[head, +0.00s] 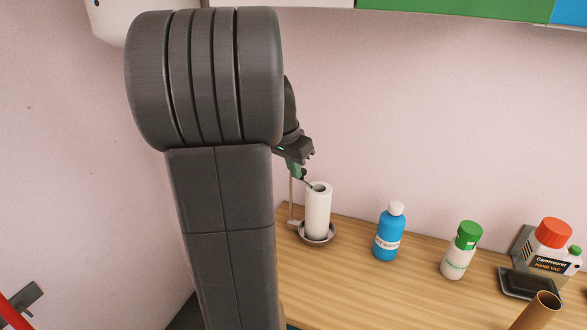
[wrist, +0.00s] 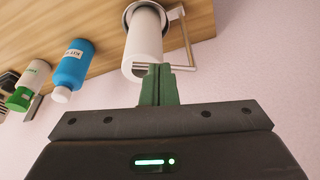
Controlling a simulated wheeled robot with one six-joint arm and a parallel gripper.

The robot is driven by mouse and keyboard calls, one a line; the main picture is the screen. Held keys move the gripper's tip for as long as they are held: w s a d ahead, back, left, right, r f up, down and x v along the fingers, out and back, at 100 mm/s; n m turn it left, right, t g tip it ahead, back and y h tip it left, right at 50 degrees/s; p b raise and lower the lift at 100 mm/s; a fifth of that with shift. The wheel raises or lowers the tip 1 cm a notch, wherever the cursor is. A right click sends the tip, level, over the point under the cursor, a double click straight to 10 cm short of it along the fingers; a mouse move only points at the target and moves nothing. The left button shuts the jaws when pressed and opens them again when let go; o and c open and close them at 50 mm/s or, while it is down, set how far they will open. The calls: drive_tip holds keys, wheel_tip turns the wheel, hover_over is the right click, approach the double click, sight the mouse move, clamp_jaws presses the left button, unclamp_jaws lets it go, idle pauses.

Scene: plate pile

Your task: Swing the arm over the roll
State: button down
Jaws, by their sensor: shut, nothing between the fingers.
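A white paper roll (head: 317,212) stands upright on a round dark metal holder (head: 318,239) at the left end of the wooden counter. In the wrist view the roll (wrist: 144,40) appears just beyond my fingertips, with the holder's metal bar beside it. My gripper (head: 300,173) is near the roll's top, slightly to its left in the head view. Its green fingers (wrist: 159,72) are shut with nothing between them. I cannot tell whether the fingertips touch the roll. My arm hides part of the counter's left end.
On the wooden counter (head: 350,285), right of the roll, stand a blue bottle (head: 387,236), a green-capped white bottle (head: 459,252) and a red-capped container (head: 550,250). A brown tube (head: 538,311) is at the front right. A pink wall (head: 430,120) rises behind.

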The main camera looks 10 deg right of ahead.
drive_tip(key=shift+d+n, duration=0.2)
drive_tip(key=shift+n, duration=0.2)
drive_tip(key=shift+w+d+n, duration=0.2)
drive_tip(key=shift+d+n, duration=0.6)
drive_tip(key=shift+d, duration=0.3)
drive_tip(key=shift+w+d+p, duration=0.1)
drive_tip(key=shift+d+p, duration=0.05)
drive_tip(key=shift+p, duration=0.15)
